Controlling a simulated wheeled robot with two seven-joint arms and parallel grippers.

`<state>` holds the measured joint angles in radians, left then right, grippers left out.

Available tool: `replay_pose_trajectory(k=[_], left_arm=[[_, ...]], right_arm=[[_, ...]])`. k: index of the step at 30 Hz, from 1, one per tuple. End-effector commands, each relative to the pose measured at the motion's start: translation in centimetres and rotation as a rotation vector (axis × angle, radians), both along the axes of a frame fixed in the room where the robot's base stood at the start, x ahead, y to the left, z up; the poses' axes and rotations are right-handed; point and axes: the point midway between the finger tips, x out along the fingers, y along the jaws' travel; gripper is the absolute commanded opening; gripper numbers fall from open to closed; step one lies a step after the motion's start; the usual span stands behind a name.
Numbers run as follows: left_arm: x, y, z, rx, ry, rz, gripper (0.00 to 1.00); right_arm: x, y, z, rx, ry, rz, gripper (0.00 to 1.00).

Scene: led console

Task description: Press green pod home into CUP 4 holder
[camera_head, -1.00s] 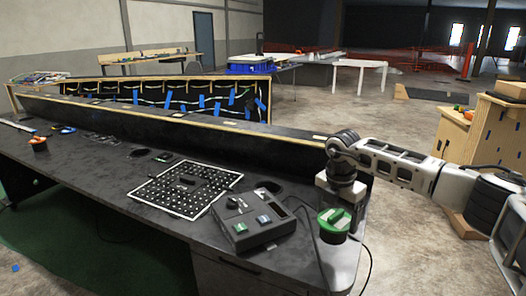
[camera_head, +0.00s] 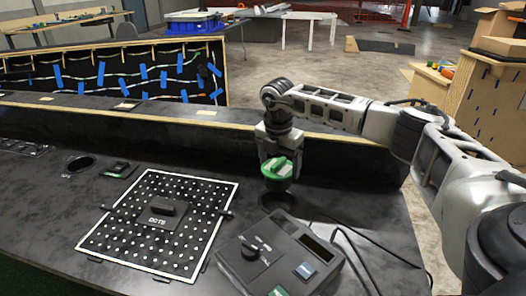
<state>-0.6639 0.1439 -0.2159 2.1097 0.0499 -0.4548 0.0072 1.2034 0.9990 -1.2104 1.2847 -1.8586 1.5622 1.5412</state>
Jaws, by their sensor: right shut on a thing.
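The green pod (camera_head: 277,167) has a green top and a dark lower body. My right gripper (camera_head: 279,156) is shut on it from above. The pod is over a dark round holder (camera_head: 276,201) in the desk, behind the console box. The pod's underside is hard to make out, so I cannot tell whether it touches the holder or hangs just above it. No readable CUP 4 label shows at this holder. My left gripper is not in view.
The console box (camera_head: 280,256) with a knob and buttons stands in front of the holder, with cables at its right. A dotted panel (camera_head: 160,223) lies to the left. Another round holder (camera_head: 80,163) is farther left. A raised ledge (camera_head: 190,117) runs behind.

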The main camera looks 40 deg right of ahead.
Motion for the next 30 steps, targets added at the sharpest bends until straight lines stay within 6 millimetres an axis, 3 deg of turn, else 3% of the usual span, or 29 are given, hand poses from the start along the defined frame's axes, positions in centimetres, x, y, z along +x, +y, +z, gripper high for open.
replay_pose_trajectory(k=[9,18,30], left_arm=[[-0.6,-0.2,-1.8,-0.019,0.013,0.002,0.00],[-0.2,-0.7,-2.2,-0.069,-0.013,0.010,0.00],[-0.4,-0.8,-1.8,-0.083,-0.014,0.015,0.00]], right_arm=[[0.0,0.0,-2.1,0.000,0.000,-0.001,0.56],[0.0,0.0,-5.0,0.000,-0.001,-0.001,0.56],[0.0,0.0,-5.1,0.000,-0.001,-0.001,0.56]])
